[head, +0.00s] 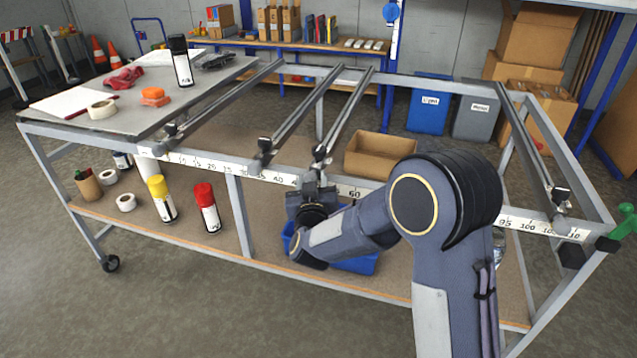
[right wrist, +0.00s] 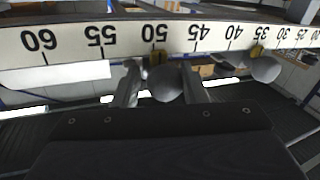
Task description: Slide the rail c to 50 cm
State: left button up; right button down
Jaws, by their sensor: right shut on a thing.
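The scale strip (head: 220,166) runs along the front bar of the frame and also shows upside down in the right wrist view (right wrist: 100,48). The held rail (head: 347,110) is the third from the left; I read no letter on it. My right gripper (right wrist: 160,88) is shut on that rail's grey knob (right wrist: 165,84). The fingers stand on both sides of the knob, and a yellow pointer (right wrist: 158,57) above it sits about at the 50 mark. In the head view the gripper (head: 316,184) is partly hidden by its own wrist. My left gripper is not in view.
A neighbouring rail (head: 290,117) stands to the left, its pointer (right wrist: 257,52) near 36. Another rail (head: 225,98) is farther left by the grey tabletop (head: 190,91); one more (head: 532,150) is at the far right. Spray cans and a blue bin (head: 358,263) are on the lower shelf.

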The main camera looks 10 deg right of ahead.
jog(key=shift+a, duration=0.15)
jog(key=c, duration=1)
grip_release()
jog(key=shift+s, duration=0.1)
jog(key=v, duration=0.7)
jog(key=shift+s+b, duration=0.35)
